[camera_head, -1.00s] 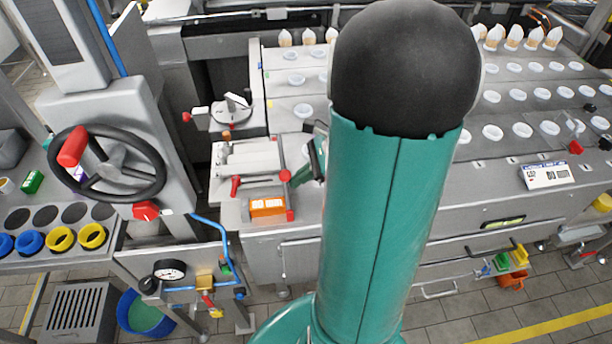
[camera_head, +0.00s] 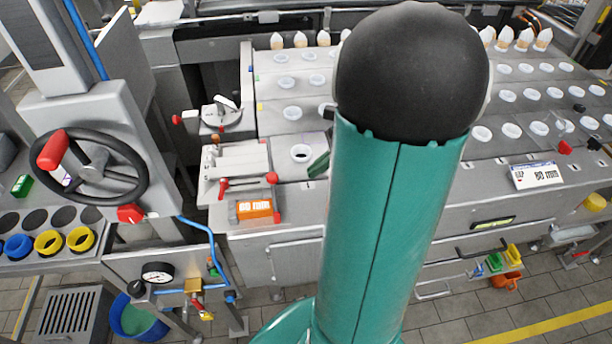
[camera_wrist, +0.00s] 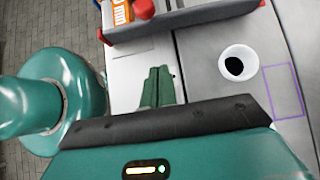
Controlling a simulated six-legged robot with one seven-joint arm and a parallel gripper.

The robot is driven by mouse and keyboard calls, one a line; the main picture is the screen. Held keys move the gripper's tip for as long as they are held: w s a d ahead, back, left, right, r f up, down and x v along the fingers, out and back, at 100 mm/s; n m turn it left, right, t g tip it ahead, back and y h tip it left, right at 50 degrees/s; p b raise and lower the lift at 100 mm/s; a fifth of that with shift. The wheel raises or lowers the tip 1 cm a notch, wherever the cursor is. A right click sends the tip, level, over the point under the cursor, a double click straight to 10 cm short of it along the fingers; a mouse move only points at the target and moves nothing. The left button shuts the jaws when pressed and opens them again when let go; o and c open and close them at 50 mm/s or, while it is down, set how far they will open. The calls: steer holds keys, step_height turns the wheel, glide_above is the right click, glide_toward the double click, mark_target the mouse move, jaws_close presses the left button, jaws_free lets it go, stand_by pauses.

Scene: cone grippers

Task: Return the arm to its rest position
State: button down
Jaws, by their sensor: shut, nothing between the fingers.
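My gripper (camera_wrist: 158,87) shows in the wrist view as two green fingers lying together with nothing between them. It is above a pale panel, apart from the white ring-shaped holder (camera_wrist: 238,52) with a dark centre to its right. In the head view, my thick green arm with its black rounded joint fills the middle. Only a small green part of the arm's end shows left of it, near the white holder (camera_head: 301,153).
A clamp unit with an orange readout (camera_head: 254,209) and red knobs stands left of my arm. A black handwheel (camera_head: 90,170) is further left. The sloped bench (camera_head: 290,95) holds rows of white cups. A display box (camera_head: 540,175) sits at right. Open tiled floor lies in front.

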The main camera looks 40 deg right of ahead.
steer(key=shift+v, duration=2.8)
